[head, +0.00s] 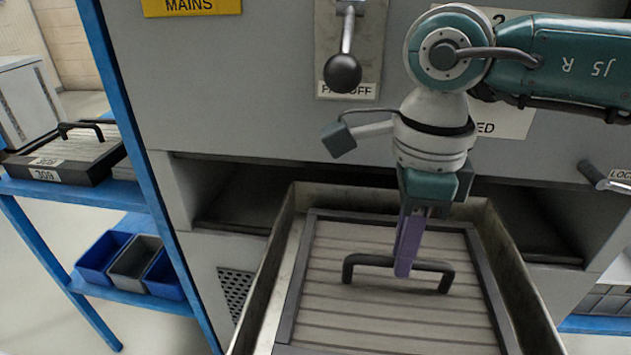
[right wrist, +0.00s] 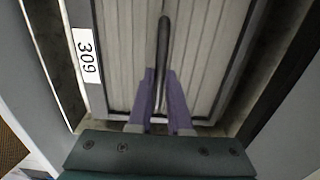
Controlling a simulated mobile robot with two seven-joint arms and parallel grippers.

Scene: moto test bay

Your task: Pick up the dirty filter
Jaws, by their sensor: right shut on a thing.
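A pleated grey-brown filter (head: 335,255) with a dark frame lies in a metal tray (head: 262,318) pulled out of the cabinet. In the right wrist view the filter (right wrist: 200,50) has a white label reading 309. It has a black bar handle (head: 368,260) across its face, which also shows in the right wrist view (right wrist: 163,40). My right gripper (head: 405,268) comes down from above, its purple fingers shut on the middle of the handle. The fingers (right wrist: 160,100) hide part of the handle. My left gripper is out of view.
A second filter (head: 80,148) with a black handle lies on a blue rack (head: 105,200) at the left. Several small bins (head: 105,256) stand on its lower shelf. A black-knobbed lever (head: 343,72) hangs on the grey cabinet (head: 260,60) above the tray.

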